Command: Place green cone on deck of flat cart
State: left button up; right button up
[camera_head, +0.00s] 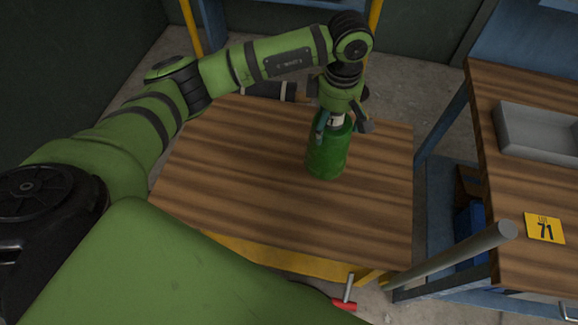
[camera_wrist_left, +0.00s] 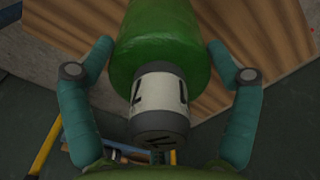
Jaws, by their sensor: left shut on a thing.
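A green bottle-shaped thing (camera_head: 327,157) with a pale band and dark top is upright over the brown wooden deck of a yellow-framed flat cart (camera_head: 240,180). It looks like a bottle more than a cone, and no other green cone shows. I cannot tell whether its base touches the deck. My left gripper (camera_head: 336,125) comes from above and is shut on its upper part. In the left wrist view, the green body (camera_wrist_left: 165,45) points away between the two teal fingers, with its banded neck nearest me. My right gripper is not in view.
A blue-legged wooden table (camera_head: 545,185) stands at the right with a grey tray (camera_head: 540,130) and a yellow 71 tag (camera_head: 545,228). A grey bar (camera_head: 450,258) slants up before it. A red-headed hammer (camera_head: 345,303) lies low down. The deck's left and front are clear.

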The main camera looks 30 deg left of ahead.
aim_at(347, 115)
pick_arm(q)
jog(key=w+d+r+n, duration=0.1)
jog(key=n, duration=0.1)
jog(key=w+r+n+b, duration=0.1)
jog(key=n, duration=0.1)
jog(key=shift+w+d+r, duration=0.1)
jog(key=shift+w+d, duration=0.25)
jog(key=shift+d, duration=0.05)
jog(key=shift+w+d+r+n, duration=0.15)
jog(key=shift+r+n, duration=0.1)
jog(key=shift+n, duration=0.15)
jog(key=s+a+f+p, duration=0.5)
jog(key=s+a+f, duration=0.2)
jog(key=f, duration=0.4)
jog(key=shift+s+a, duration=0.35)
jog(key=shift+a, duration=0.45)
jog(key=o, duration=1.4)
jog(key=shift+s+f, duration=0.1)
jog(key=shift+o, duration=0.2)
